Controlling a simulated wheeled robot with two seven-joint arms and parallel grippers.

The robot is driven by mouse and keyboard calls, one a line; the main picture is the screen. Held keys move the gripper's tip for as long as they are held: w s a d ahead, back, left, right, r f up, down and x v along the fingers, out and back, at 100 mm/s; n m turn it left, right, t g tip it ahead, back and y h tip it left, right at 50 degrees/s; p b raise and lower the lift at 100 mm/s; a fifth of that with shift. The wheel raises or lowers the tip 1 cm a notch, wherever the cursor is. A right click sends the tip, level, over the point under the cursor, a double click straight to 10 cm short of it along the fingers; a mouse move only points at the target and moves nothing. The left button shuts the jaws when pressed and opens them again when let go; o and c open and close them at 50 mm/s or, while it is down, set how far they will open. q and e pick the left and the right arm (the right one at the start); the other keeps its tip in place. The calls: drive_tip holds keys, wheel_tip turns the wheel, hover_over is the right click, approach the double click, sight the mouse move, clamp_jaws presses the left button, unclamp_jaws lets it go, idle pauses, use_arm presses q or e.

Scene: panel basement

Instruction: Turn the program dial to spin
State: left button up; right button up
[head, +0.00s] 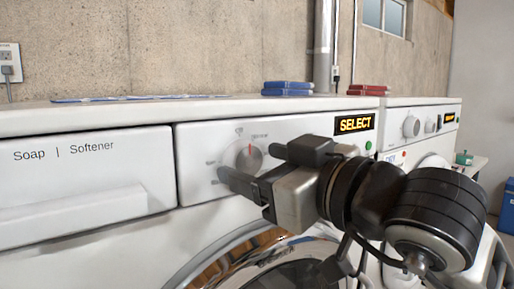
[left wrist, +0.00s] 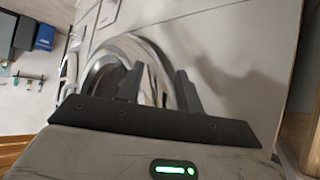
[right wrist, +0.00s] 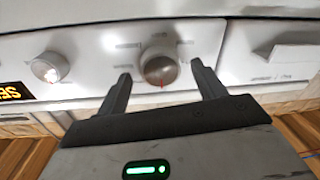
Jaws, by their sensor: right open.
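The program dial (head: 248,157) is a round grey knob with a red mark near its top, on the white washer's front panel. Small labels around it are too blurred to read. The amber display (head: 355,124) reads SELECT. My right gripper (head: 250,164) is open in front of the panel, one finger to each side of the dial. In the right wrist view the dial (right wrist: 159,69) sits between the spread fingers, with visible gaps on both sides. My left gripper (left wrist: 161,76) shows only in its wrist view, open and empty in front of the round door.
The soap drawer (head: 80,180) is left of the dial panel. A second white machine (head: 420,122) stands at the right. The chrome-rimmed door (head: 262,262) is below the panel.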

drive_tip(key=shift+w+a, duration=0.35)
drive_tip(key=shift+w, duration=0.05)
drive_tip(key=c, duration=1)
drive_tip(key=shift+o, duration=0.2)
